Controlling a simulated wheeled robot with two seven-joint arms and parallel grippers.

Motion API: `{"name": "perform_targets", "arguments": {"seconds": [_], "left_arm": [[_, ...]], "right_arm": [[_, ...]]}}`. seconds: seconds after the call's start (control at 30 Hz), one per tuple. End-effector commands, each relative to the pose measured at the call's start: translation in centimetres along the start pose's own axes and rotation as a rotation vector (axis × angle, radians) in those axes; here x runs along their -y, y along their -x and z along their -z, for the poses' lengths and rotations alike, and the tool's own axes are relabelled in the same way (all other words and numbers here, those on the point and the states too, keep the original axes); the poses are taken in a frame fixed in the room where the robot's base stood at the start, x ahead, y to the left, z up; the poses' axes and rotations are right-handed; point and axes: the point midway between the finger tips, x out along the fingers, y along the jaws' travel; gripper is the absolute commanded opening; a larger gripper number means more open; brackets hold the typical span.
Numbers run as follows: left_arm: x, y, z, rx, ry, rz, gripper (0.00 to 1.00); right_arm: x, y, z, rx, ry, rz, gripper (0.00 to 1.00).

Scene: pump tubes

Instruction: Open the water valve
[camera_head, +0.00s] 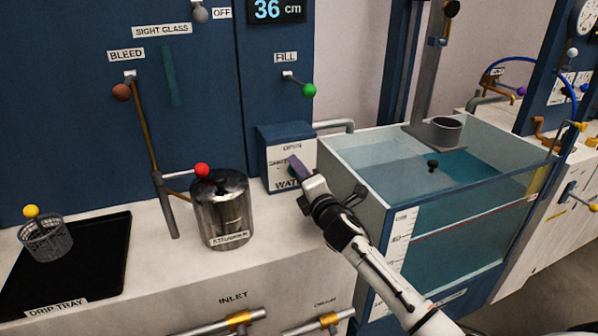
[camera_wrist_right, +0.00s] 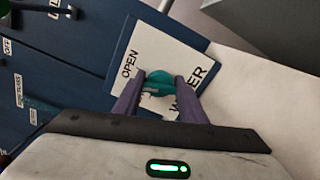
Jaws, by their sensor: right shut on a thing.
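The water valve is a blue box (camera_head: 272,142) with a white front plate (camera_head: 306,153) lettered OPEN and WATER, on the pale counter against the blue panel. In the right wrist view the plate (camera_wrist_right: 172,48) carries a teal knob (camera_wrist_right: 158,80). My right gripper (camera_head: 294,166) is at the plate, coming from the lower right. In the right wrist view its two purple fingers (camera_wrist_right: 160,88) are on either side of the teal knob and shut on it. The fingers hide part of the lettering and most of the knob in the head view. My left gripper is not in view.
A glass water tank (camera_head: 460,225) stands right of the valve, close to my right arm. A metal canister (camera_head: 221,212) and a red-knobbed lever (camera_head: 201,170) are to the left. A black drip tray (camera_head: 100,262) with a wire basket (camera_head: 45,240) lies far left.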

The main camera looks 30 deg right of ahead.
Motion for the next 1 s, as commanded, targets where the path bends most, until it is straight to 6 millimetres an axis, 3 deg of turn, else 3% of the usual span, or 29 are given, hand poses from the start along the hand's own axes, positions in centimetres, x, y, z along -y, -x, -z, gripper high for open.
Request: {"name": "perform_targets", "arguments": {"seconds": [0.4,1.0], "left_arm": [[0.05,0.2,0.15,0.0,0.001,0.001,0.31],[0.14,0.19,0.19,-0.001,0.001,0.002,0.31]], "right_arm": [[0.19,0.03,0.06,0.0,-0.263,0.002,0.15],[0.24,0.03,0.08,-0.001,-0.336,0.002,0.15]]}}
